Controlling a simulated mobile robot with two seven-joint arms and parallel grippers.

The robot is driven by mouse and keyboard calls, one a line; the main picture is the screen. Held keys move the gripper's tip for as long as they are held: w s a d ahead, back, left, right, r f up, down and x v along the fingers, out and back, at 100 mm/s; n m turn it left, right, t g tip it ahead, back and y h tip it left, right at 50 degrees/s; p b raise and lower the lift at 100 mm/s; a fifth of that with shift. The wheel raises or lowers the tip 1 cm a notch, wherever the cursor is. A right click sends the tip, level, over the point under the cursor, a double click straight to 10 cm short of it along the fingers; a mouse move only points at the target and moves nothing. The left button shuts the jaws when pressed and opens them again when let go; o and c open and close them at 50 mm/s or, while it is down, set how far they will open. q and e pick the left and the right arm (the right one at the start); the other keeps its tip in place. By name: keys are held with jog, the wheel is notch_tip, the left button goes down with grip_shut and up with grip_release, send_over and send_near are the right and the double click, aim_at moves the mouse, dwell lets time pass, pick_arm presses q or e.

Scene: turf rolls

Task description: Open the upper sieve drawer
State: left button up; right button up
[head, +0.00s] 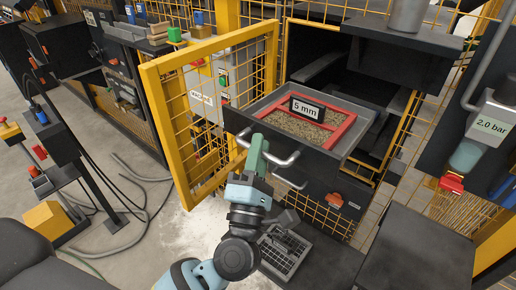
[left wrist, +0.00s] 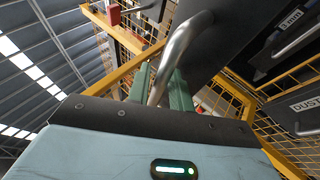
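The upper sieve drawer (head: 343,158) is a dark grey tray marked "5 mm", with a red frame and gravel inside. In the head view it stands out from the front of the dark cabinet, its inside showing from above. Its silver bar handle (head: 287,161) runs along the front; it also shows in the left wrist view (left wrist: 183,38). My left gripper (head: 257,145) is at this handle, its green fingers (left wrist: 160,88) on either side of the bar and closed on it. The fingers hide part of the handle in the head view. My right gripper is not in view.
A yellow mesh door (head: 150,112) stands open just left of the drawer and my left arm. Another handle (head: 291,184) sits below the drawer. A dark box (head: 418,245) stands at the lower right. A control stand (head: 62,145) is at the left.

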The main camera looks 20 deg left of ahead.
pick_arm(q)
jog(key=shift+c, duration=0.2)
grip_shut()
jog(key=w+d, duration=0.1)
jog(key=w, duration=0.3)
jog(key=w+d, duration=0.1)
jog(key=w, duration=0.2)
jog(key=shift+w+d, duration=0.1)
jog(key=shift+d, duration=0.2)
jog(key=shift+o, duration=0.2)
grip_release()
